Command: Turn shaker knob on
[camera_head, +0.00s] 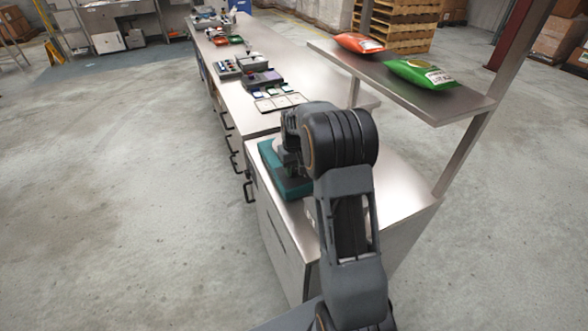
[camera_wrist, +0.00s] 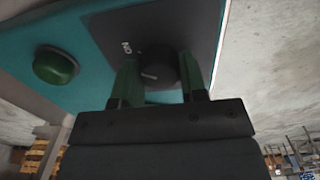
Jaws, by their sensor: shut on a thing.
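The shaker (camera_head: 287,182) is a teal box on the near end of the steel bench, partly hidden behind my arm in the head view. In the wrist view its teal front (camera_wrist: 75,35) carries a dark panel with a black round knob (camera_wrist: 157,68) and a white "ON" mark to the left of the knob. My gripper (camera_wrist: 160,75) has its green-tinted fingers on either side of the knob and is shut on it. The knob's pointer line is hard to make out. My gripper is hidden in the head view.
A green round button (camera_wrist: 55,66) sits left of the panel. Trays and small devices (camera_head: 262,80) stand farther along the bench (camera_head: 258,122). A raised shelf (camera_head: 440,103) on the right holds an orange bag (camera_head: 359,43) and a green bag (camera_head: 420,73). The floor at left is clear.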

